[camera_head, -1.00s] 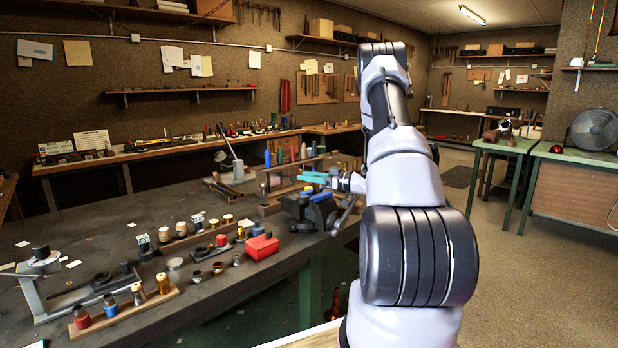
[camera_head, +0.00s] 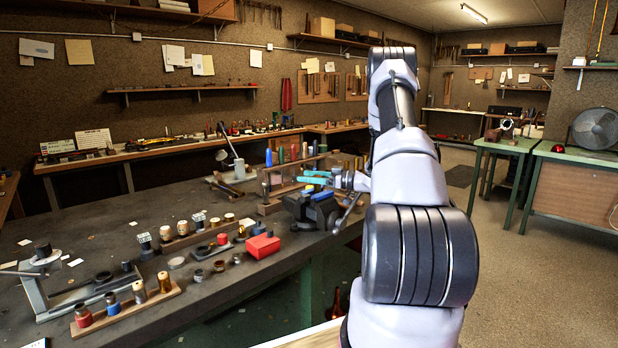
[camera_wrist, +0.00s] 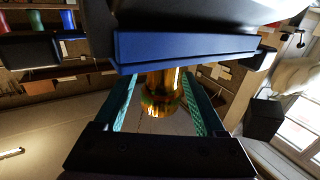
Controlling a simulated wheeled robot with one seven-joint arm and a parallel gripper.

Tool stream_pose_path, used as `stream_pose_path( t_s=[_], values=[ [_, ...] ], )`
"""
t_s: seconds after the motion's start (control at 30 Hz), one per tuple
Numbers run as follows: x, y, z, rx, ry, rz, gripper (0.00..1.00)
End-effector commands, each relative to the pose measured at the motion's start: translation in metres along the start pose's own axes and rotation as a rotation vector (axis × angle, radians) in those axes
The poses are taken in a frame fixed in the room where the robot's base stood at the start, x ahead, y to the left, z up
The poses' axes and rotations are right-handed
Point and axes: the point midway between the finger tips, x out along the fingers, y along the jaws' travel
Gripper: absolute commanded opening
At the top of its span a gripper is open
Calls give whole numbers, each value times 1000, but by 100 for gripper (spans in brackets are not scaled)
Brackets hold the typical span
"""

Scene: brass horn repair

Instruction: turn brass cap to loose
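A shiny brass cap (camera_wrist: 160,104) shows in the wrist view on the end of a brass piece. That piece emerges beside a blue jaw pad (camera_wrist: 185,48), which hides the rest of it. My gripper (camera_wrist: 158,118) has its teal fingers on either side of the cap. A gap shows at the left finger, and the right finger is nearer the brass. In the head view my gripper (camera_head: 316,177) is just above the dark vise with blue jaws (camera_head: 312,207). The cap cannot be made out there.
A red box (camera_head: 262,246) and several small jars and caps stand left of the vise on the dark workbench (camera_head: 110,235). A wooden rack with upright coloured tools (camera_head: 285,180) stands close behind the vise. Open floor (camera_head: 535,270) lies to the right.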

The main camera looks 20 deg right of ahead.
Motion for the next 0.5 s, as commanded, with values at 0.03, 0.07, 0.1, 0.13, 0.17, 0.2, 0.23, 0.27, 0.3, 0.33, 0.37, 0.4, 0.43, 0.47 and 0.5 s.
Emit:
stream_pose_path(
  t_s=[0.03,0.07,0.1,0.13,0.17,0.2,0.23,0.27,0.3,0.33,0.37,0.4,0.43,0.47,0.5],
  values=[
    [0,0,0,-1,1,0,72],
    [0,0,-1,-1,1,0,72],
    [0,0,-1,-2,1,0,72],
    [0,0,-1,-2,1,0,72],
    [0,0,-1,-2,1,0,72],
    [0,0,-2,-2,1,0,72],
    [0,0,-2,-3,1,0,72],
    [0,0,-4,-3,2,0,72],
    [0,0,-7,-4,2,0,72],
    [0,1,-10,-4,2,0,72],
    [0,1,-14,-5,2,0,72],
    [0,1,-21,-6,2,1,72],
    [0,1,-27,-7,2,1,72],
    [0,1,-33,-7,2,1,72],
    [0,1,-41,-7,3,1,72]
  ],
)
